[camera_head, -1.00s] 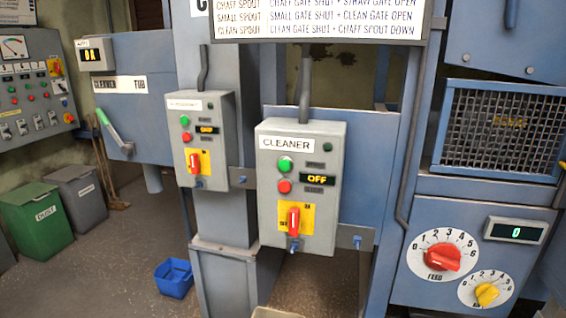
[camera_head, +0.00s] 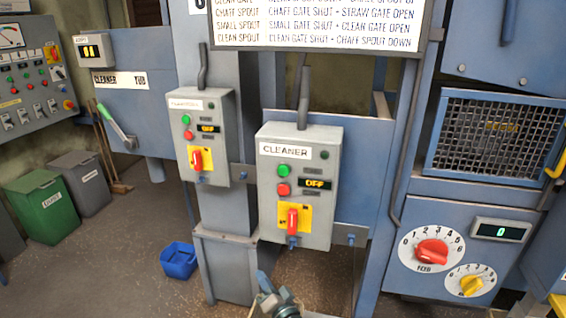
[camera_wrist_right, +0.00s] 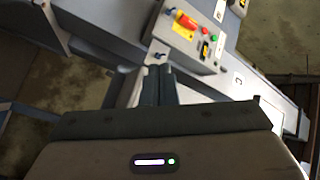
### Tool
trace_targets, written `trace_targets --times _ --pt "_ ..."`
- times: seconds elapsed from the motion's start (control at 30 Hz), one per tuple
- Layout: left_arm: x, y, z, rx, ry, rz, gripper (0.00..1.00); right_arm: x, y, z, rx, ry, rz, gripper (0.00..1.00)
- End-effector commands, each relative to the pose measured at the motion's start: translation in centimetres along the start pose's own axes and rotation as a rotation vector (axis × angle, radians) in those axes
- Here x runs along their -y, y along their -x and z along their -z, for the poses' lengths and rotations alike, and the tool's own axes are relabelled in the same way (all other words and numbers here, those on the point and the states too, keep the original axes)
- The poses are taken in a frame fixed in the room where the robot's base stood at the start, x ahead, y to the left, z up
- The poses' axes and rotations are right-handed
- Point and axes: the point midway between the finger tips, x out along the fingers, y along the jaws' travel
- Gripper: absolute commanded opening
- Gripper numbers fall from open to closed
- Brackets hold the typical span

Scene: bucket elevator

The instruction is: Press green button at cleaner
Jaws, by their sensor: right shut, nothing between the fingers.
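The grey CLEANER box (camera_head: 298,190) hangs at the centre of the head view. Its green button (camera_head: 284,169) sits above a red button (camera_head: 283,189), beside a display (camera_head: 315,184) reading OFF. A red lever (camera_head: 292,221) on a yellow plate is below. My right gripper (camera_head: 264,284) enters at the bottom edge, below the box and apart from it. In the right wrist view its fingers (camera_wrist_right: 160,85) are shut and empty. The box appears beyond them, with its green button (camera_wrist_right: 214,38). My left gripper is out of view.
A similar grey box (camera_head: 207,135) hangs to the left, also reading OFF. A blue bucket (camera_head: 179,262) and a green bin (camera_head: 43,207) stand on the floor. A panel with a red dial (camera_head: 432,250) is at the right. Air in front of the CLEANER box looks clear.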

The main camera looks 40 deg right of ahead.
Motion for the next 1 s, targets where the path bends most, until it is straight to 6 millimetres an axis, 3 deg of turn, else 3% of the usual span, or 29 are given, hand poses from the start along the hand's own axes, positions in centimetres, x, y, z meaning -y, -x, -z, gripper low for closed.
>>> trace_targets --times 0.03,0.2,0.4,0.6,1.0 --pt "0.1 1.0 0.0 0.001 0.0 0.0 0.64 3.4 -0.7 2.8 -0.051 -0.051 0.047 0.0" --pt "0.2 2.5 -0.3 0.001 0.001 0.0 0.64 12.0 -1.4 10.1 -0.198 -0.23 0.189 0.0" --pt "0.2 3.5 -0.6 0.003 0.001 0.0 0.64 18.6 -0.6 16.1 -0.301 -0.396 0.31 0.0" --pt "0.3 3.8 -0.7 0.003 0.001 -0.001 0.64 20.8 0.0 18.2 -0.336 -0.462 0.356 0.0" --pt "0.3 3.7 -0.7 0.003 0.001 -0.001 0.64 20.8 -0.1 18.3 -0.337 -0.464 0.357 0.0"
